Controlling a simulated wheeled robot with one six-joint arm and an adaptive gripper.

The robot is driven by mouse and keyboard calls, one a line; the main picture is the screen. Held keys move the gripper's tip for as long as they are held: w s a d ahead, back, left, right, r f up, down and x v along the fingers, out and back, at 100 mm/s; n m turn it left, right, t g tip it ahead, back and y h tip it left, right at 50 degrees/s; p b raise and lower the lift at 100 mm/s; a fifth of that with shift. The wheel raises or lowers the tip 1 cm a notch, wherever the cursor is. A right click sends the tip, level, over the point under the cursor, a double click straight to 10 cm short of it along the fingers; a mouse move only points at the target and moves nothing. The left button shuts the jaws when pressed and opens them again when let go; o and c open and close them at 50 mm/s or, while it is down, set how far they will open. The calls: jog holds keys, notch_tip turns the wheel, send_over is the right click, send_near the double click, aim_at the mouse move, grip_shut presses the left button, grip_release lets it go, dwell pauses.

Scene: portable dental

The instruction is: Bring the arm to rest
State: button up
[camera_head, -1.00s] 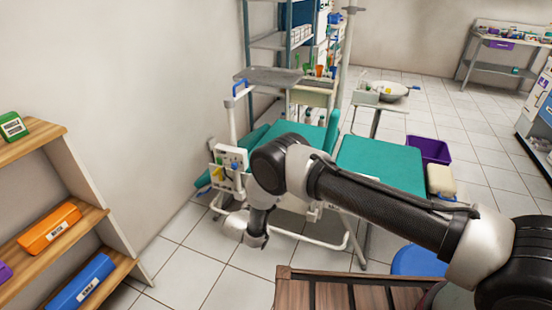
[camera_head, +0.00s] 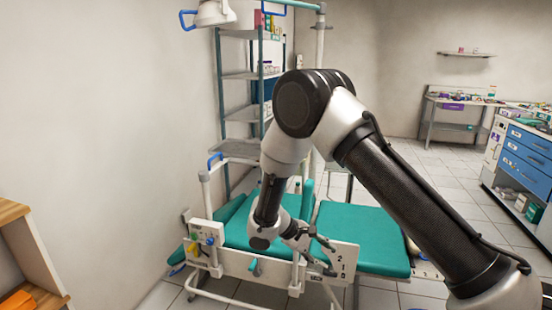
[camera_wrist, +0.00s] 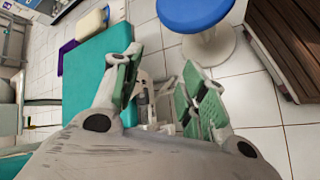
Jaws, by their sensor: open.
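My arm (camera_head: 415,195) rises from the lower right to a high bent elbow, then drops to the wrist (camera_head: 264,222). My gripper (camera_head: 326,258) points right and slightly down, in front of the teal dental chair (camera_head: 365,235) in the head view. In the wrist view my gripper (camera_wrist: 160,62) is open, its green-padded fingers apart, with nothing held between them. Part of the teal chair (camera_wrist: 92,75) lies beyond the left finger. I cannot tell how near the gripper is to the chair.
A white panel with valves (camera_head: 205,240) and a rail stand by the chair. A metal shelf (camera_head: 240,75) is behind. A blue stool (camera_wrist: 195,12) and a brown slatted wooden piece (camera_wrist: 285,45) show in the wrist view. Blue drawers (camera_head: 525,160) are at right; tiled floor lies between.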

jog(key=s+d+r+m+t+y, duration=0.1)
jog(key=s+d+r+m+y, duration=0.1)
jog(key=s+d+r, duration=0.5)
jog(key=s+d+r+m+t+y, duration=0.1)
jog(key=s+d+r+m+y, duration=0.2)
jog(key=s+d+r, duration=0.4)
jog(key=s+d+r+m+t+y, duration=0.1)
jog(key=s+d+r+m+y, duration=0.2)
jog(key=s+d+r, duration=0.5)
jog(key=s+r+y, duration=0.1)
jog(key=s+r, duration=0.3)
jog(key=r, duration=0.7)
jog(key=shift+s+r+t, duration=0.15)
jog(key=shift+s+t, duration=0.15)
jog(key=shift+d, duration=0.1)
jog(key=shift+c, duration=0.4)
